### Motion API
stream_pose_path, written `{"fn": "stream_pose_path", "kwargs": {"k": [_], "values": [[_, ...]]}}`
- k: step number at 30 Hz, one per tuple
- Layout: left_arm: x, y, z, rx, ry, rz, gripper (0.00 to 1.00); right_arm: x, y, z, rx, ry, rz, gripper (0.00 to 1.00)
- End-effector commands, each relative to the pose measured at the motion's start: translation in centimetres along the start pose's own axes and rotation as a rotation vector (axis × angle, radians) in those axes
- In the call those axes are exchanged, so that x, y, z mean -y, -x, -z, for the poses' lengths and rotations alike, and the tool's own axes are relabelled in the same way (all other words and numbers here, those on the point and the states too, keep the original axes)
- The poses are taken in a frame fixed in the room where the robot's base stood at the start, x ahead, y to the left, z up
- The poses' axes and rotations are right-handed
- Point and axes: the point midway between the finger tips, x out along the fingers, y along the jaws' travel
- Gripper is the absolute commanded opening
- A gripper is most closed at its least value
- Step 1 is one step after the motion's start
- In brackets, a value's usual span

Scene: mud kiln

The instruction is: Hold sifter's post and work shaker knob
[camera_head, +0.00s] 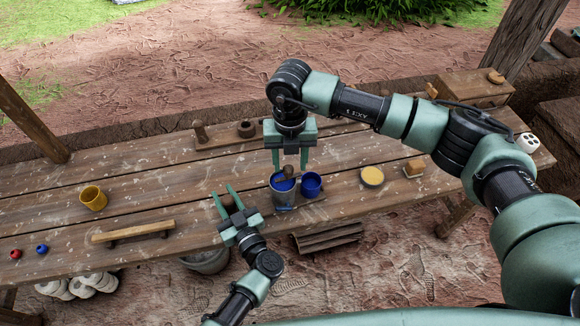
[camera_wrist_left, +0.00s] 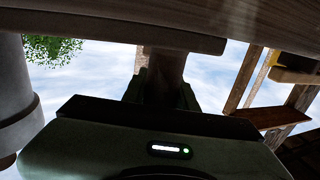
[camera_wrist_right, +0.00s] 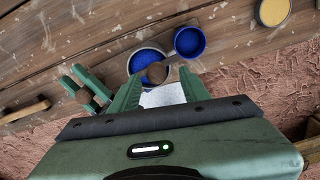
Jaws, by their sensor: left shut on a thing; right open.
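A grey metal vessel (camera_head: 283,198) with blue inside stands near the table's front edge, and a round brown knob (camera_head: 288,171) shows over its top. My right gripper (camera_head: 290,166) points down with its fingers apart on either side of the knob. In the right wrist view the knob (camera_wrist_right: 157,73) lies between the fingertips, with no visible contact. My left gripper (camera_head: 223,192) is left of the vessel, shut on a dark brown post (camera_head: 229,205). The post (camera_wrist_left: 166,70) shows between its fingers in the left wrist view. How the post joins the sifter is hidden.
A blue cup (camera_head: 311,184) stands just right of the vessel. Further right are a yellow-topped round dish (camera_head: 372,177) and a small block (camera_head: 414,168). A yellow mug (camera_head: 94,198) and a wooden bar (camera_head: 133,232) are at left. A rack (camera_head: 215,138) stands behind.

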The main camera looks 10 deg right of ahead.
Motion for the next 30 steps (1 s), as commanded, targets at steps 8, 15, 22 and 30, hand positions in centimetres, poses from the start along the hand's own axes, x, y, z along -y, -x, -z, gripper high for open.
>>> {"fn": "stream_pose_path", "kwargs": {"k": [8,15,22,30], "values": [[-0.1,0.1,0.0,0.0,-0.001,-0.002,0.0,0.0,6.1,-0.1,0.004,0.0,0.0,0.46],[-0.1,0.0,0.0,0.0,0.0,-0.002,0.0,0.0,8.7,-0.1,0.002,-0.002,0.0,0.46],[-0.1,0.0,0.0,0.0,0.0,-0.002,0.0,0.0,9.0,0.0,0.0,-0.002,0.001,0.46],[-0.1,0.0,0.0,0.0,0.001,-0.002,0.0,0.0,9.0,0.0,0.0,-0.001,0.001,0.46]]}}
